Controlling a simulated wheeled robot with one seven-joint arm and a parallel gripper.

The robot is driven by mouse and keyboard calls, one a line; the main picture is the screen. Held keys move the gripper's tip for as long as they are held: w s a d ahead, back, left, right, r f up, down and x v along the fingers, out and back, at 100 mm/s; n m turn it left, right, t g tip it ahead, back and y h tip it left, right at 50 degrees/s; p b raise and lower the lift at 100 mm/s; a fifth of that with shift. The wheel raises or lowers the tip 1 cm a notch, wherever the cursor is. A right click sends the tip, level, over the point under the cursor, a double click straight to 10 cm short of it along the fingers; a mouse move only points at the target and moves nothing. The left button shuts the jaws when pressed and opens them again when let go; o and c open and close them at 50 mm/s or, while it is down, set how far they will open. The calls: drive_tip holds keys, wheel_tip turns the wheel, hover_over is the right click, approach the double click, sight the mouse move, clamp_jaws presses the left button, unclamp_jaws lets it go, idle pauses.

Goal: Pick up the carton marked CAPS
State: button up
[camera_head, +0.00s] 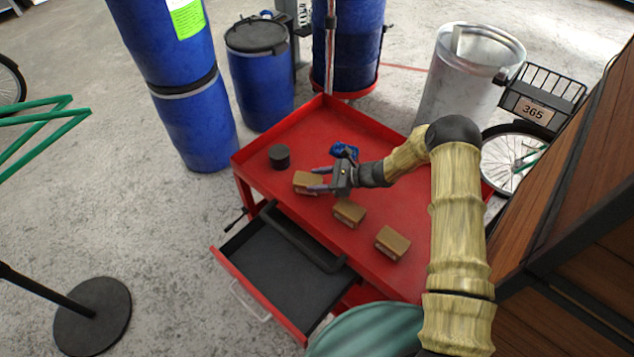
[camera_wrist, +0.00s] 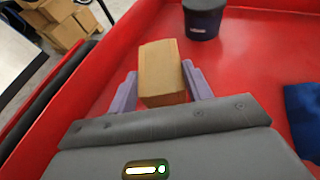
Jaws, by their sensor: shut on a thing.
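My gripper (camera_head: 318,179) is shut on a small brown carton (camera_head: 307,182) at the left part of the red cart top. In the wrist view the carton (camera_wrist: 161,70) sits between the two purple fingers, with a finger against each side. I cannot tell whether it still touches the cart top. Two similar brown cartons, one in the middle (camera_head: 349,212) and one nearer the front right (camera_head: 392,242), rest on the cart. Their markings are too small to read, and no CAPS marking is legible on the held carton.
The red cart top (camera_head: 350,262) has a raised rim. A dark round container (camera_head: 279,157) stands beyond the held carton, and a blue item (camera_head: 344,150) lies behind my gripper. An open drawer (camera_head: 275,268) juts out at the front left. Blue barrels (camera_head: 262,85) stand behind.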

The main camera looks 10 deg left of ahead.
wheel_tip(320, 180, up, 27)
drive_tip(key=b, duration=0.1)
drive_tip(key=shift+b, duration=0.35)
idle(0.3)
